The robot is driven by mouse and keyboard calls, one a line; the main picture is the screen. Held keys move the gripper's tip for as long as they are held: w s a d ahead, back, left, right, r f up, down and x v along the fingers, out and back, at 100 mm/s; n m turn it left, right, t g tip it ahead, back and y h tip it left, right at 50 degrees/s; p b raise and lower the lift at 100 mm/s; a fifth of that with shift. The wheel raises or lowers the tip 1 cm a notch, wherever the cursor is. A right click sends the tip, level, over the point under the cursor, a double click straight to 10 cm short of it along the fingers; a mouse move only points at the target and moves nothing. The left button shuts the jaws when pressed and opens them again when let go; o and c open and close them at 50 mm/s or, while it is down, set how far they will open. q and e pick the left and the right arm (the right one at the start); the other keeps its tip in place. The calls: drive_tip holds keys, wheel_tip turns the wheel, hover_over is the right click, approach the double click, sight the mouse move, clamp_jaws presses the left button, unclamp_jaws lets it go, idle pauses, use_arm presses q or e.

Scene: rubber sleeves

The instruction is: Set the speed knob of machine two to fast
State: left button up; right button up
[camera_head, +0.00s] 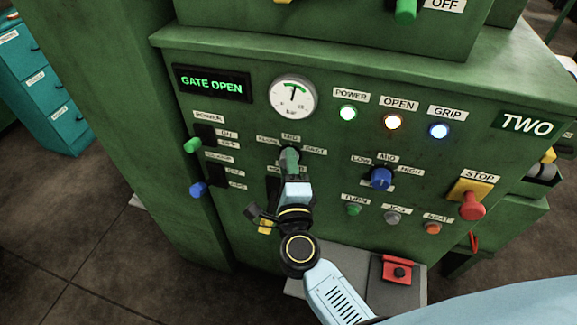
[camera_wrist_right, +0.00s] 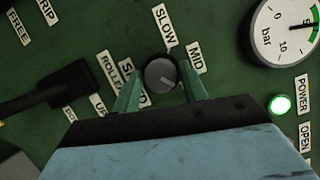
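Machine two's green panel (camera_head: 330,135) faces me, with a "TWO" plate (camera_head: 527,124). The speed knob sits below the SLOW, MID and FAST labels, mostly hidden by my gripper in the head view. In the right wrist view the knob (camera_wrist_right: 160,74) is round and grey, with SLOW (camera_wrist_right: 165,25) and MID (camera_wrist_right: 196,58) beside it; FAST is hidden there. I cannot tell its setting clearly. My right gripper (camera_head: 290,158) is at the knob. Its green fingers (camera_wrist_right: 160,88) stand either side, with narrow gaps showing. My left gripper is not in view.
A blue LOW-MID-HIGH knob (camera_head: 381,178) is to the right, above several push buttons. A red stop button (camera_head: 471,205) sticks out at far right. Green (camera_head: 191,145) and blue (camera_head: 199,189) levers stick out at left. A black lever (camera_wrist_right: 45,92) is near my gripper.

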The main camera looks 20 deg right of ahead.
drive_tip(key=shift+o, duration=1.1)
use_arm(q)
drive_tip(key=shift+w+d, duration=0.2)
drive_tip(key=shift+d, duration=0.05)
use_arm(e)
drive_tip(key=shift+o, duration=0.2)
drive_tip(key=shift+s, duration=0.1)
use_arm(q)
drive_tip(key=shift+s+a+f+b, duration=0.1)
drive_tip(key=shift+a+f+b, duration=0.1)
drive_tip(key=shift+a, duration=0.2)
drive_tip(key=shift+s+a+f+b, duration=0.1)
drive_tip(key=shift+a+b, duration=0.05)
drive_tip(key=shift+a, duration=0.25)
use_arm(e)
drive_tip(key=v, duration=1.3)
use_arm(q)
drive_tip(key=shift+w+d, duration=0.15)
use_arm(e)
drive_tip(key=shift+s, duration=0.1)
